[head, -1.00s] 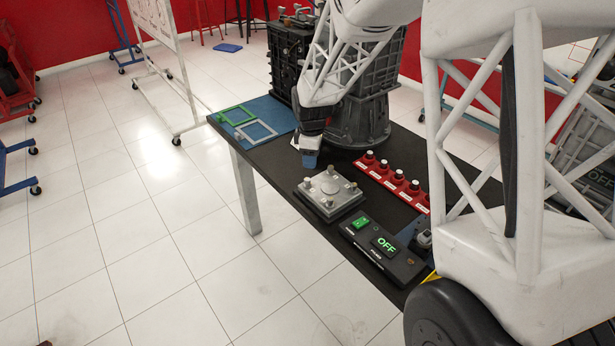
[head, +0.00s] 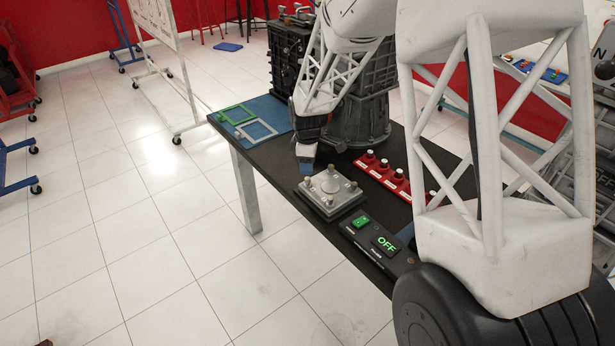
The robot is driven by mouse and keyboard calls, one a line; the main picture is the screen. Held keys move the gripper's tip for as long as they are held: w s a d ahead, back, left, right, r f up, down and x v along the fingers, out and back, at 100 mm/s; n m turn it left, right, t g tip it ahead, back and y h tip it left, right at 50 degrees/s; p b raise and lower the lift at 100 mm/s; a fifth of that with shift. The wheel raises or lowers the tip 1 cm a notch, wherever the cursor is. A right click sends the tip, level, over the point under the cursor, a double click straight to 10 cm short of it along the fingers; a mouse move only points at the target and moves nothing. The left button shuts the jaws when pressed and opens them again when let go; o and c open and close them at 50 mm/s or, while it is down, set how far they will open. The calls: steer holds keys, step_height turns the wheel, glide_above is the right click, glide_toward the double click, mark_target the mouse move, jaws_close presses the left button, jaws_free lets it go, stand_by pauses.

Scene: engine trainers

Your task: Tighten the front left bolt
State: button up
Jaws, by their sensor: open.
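A square grey metal plate block (head: 330,193) lies on the black table, with several upright bolts at its corners and a round raised middle. One bolt (head: 332,202) stands at the near edge of the plate and another (head: 308,183) at its left. My gripper (head: 306,166) points down just behind the plate's far-left edge, above the table. Its fingers are small here, and I see nothing held between them. I cannot tell whether it touches the far bolt.
A black control box (head: 377,241) reading OFF is in front. Dark engines (head: 357,118) stand behind my arm. A blue mat (head: 262,112) with green and grey frames lies at the far left.

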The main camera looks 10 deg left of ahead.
mark_target(308, 178)
steer(key=shift+f, duration=2.8)
jaws_close()
